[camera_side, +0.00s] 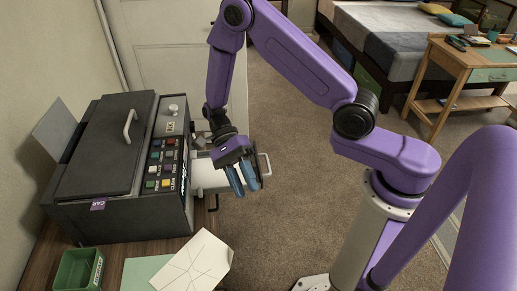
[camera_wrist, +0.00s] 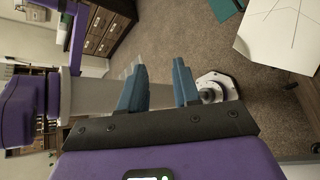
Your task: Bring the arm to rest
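My gripper (camera_side: 247,190) hangs from my purple arm with its blue fingers pointing down, just right of the dark machine (camera_side: 110,219). It is in front of or over a pale drawer-like part (camera_side: 205,178) at the machine's right side; I cannot tell if they touch. In the wrist view my gripper (camera_wrist: 160,66) has its two blue fingers apart, with nothing between them.
The machine has a lidded top and coloured buttons (camera_side: 163,160). A lined white sheet (camera_side: 197,262), a green sheet (camera_side: 143,271) and a green bin (camera_side: 78,269) lie in front of it. Open carpet (camera_side: 290,190) is to the right. A wooden table (camera_side: 462,57) and bed (camera_side: 390,35) stand behind.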

